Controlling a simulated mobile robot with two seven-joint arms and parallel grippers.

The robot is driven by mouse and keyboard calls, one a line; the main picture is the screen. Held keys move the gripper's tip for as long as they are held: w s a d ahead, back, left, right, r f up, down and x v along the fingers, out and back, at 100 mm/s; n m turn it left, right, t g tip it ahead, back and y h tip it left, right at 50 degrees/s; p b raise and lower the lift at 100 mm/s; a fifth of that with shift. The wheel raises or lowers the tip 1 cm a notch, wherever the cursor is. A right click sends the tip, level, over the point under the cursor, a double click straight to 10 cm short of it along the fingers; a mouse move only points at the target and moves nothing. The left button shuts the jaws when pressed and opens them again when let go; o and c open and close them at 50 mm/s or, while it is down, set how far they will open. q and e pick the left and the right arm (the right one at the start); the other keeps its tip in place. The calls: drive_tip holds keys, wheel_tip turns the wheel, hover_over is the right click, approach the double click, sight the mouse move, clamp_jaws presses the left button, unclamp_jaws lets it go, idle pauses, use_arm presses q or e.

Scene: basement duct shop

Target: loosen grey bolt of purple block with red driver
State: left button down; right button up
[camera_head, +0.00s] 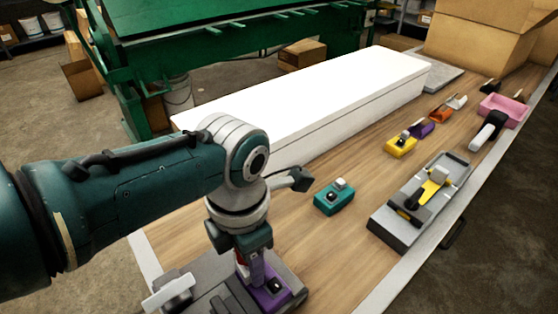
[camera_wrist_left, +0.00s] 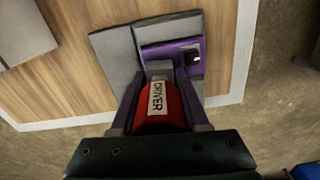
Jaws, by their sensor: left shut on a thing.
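The purple block (camera_head: 275,291) sits in a grey fixture (camera_head: 213,283) at the near end of the bench; it also shows in the left wrist view (camera_wrist_left: 160,54). A small black part with a white mark (camera_wrist_left: 192,54) is on its right side there. My left gripper (camera_head: 250,268) points down over the block, shut on the red driver (camera_wrist_left: 164,108), whose label reads DRIVER. The driver points at the block. Its tip and the grey bolt cannot be clearly told apart, so I cannot tell whether they touch. My right gripper is out of view.
A teal block (camera_head: 334,199), a yellow block (camera_head: 400,147) and a grey tray (camera_head: 391,231) with a yellow-and-black tool stand farther along the bench. A pink bin (camera_head: 507,110) is at the far right. A long white box (camera_head: 310,105) lines the back. Bare wood lies between.

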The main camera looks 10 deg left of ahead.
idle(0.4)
use_arm(q)
drive_tip(key=shift+d+r+n+p, duration=0.1)
drive_tip(key=shift+n+p, duration=0.2)
drive_tip(key=shift+n, duration=0.9)
drive_tip(key=shift+m, duration=0.7)
drive_tip(key=shift+r+p, duration=2.5)
drive_tip(key=shift+p, duration=0.15)
